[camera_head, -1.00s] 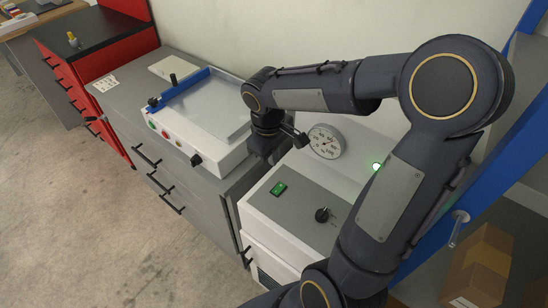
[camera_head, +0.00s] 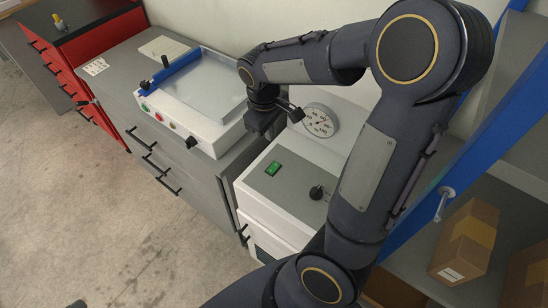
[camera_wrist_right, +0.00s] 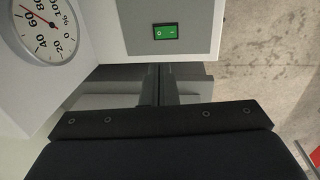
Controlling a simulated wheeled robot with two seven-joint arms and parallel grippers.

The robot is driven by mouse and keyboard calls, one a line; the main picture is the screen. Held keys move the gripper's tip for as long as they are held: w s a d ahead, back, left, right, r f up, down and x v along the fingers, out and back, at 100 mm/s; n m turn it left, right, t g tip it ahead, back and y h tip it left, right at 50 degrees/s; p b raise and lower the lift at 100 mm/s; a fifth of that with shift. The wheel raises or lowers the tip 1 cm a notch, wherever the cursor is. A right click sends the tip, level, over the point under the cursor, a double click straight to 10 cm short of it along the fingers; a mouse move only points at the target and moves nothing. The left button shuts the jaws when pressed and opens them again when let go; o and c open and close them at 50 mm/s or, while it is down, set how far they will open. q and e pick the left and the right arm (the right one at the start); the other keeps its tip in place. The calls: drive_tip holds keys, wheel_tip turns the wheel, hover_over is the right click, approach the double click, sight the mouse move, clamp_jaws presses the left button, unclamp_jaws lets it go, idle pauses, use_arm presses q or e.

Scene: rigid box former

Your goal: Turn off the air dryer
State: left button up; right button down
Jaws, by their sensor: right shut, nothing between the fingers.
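The air dryer is a white cabinet with a sloped grey panel (camera_head: 290,188). On the panel sit a lit green rocker switch (camera_head: 272,168) and a black knob (camera_head: 316,192). A round dial gauge (camera_head: 320,121) is on the white face behind. My right gripper (camera_head: 258,124) is shut and empty, at the panel's far left corner, apart from the switch. In the right wrist view, the shut fingers (camera_wrist_right: 158,72) point towards the panel edge just below the green switch (camera_wrist_right: 165,31). The gauge (camera_wrist_right: 45,28) shows at upper left there. My left gripper is not in view.
A white machine (camera_head: 195,105) with a blue bar and coloured buttons stands on the grey cabinet to the left. A red drawer cabinet (camera_head: 75,75) is beyond. Cardboard boxes (camera_head: 465,240) sit on a shelf at right. The floor in front is clear.

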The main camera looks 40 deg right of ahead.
sight(275, 165)
drive_tip(key=shift+f, duration=0.1)
drive_tip(key=f, duration=0.4)
drive_tip(key=d+f, duration=0.1)
drive_tip(key=f, duration=0.8)
drive_tip(key=shift+w+d+f, duration=0.25)
drive_tip(key=shift+d+f, duration=0.05)
drive_tip(key=shift+f, duration=0.05)
drive_tip(key=shift+d+f+b, duration=0.1)
drive_tip(key=shift+f+b, duration=0.25)
drive_tip(key=shift+b, duration=0.05)
drive_tip(key=shift+s+r, duration=0.1)
drive_tip(key=shift+r, duration=0.1)
drive_tip(key=shift+f, duration=0.1)
